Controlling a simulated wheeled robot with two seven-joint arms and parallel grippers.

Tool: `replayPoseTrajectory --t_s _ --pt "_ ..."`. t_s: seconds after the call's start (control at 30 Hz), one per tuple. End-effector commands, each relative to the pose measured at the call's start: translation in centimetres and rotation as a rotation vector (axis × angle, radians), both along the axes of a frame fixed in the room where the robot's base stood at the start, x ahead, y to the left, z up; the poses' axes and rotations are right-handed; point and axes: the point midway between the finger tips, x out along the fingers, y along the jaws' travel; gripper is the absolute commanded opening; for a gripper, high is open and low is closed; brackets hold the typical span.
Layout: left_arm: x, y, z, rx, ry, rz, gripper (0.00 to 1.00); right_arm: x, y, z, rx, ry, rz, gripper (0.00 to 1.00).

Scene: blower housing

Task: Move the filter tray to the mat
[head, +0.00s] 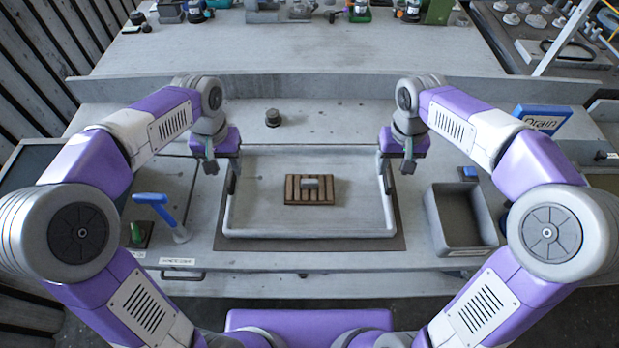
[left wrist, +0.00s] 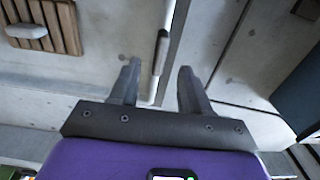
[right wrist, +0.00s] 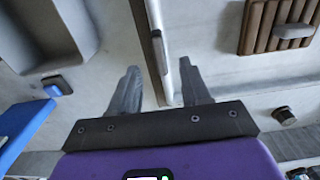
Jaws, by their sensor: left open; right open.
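The filter tray (head: 310,234) is a wide, pale, shallow tray in the middle of the bench, with dark side handles. A brown slatted block (head: 293,199) with a grey grip lies inside it. A dark, flat mat-like sheet (head: 310,244) shows around and under the tray. My left gripper (head: 211,167) is open above the tray's left side; in the left wrist view the left handle (left wrist: 161,52) shows between and beyond its fingers. My right gripper (head: 409,167) is open above the right side; in the right wrist view the right handle (right wrist: 158,50) shows between and beyond its fingers.
A grey bin (head: 461,222) stands right of the tray, with a blue "Drain" sign (head: 542,118) behind it. A blue-handled tool (head: 162,214) stands at the left. A dark knob (head: 272,117) sits behind the tray. A raised ledge (head: 310,88) crosses the back.

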Motion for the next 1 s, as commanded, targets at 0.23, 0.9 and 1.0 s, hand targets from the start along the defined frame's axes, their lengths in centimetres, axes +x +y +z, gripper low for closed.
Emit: replayPoseTrajectory --t_s 0.23,0.9,1.0 --pt "0.0 0.0 -0.4 0.0 0.001 0.0 0.47 0.0 0.0 -0.4 0.0 0.002 0.0 0.47" --pt "0.0 0.0 -7.6 0.0 0.0 0.0 0.47 0.0 0.0 -7.6 0.001 0.001 0.0 0.47" --pt "0.0 0.0 -7.6 0.0 0.0 0.0 0.47 0.0 0.0 -7.6 0.0 0.0 0.0 0.47"
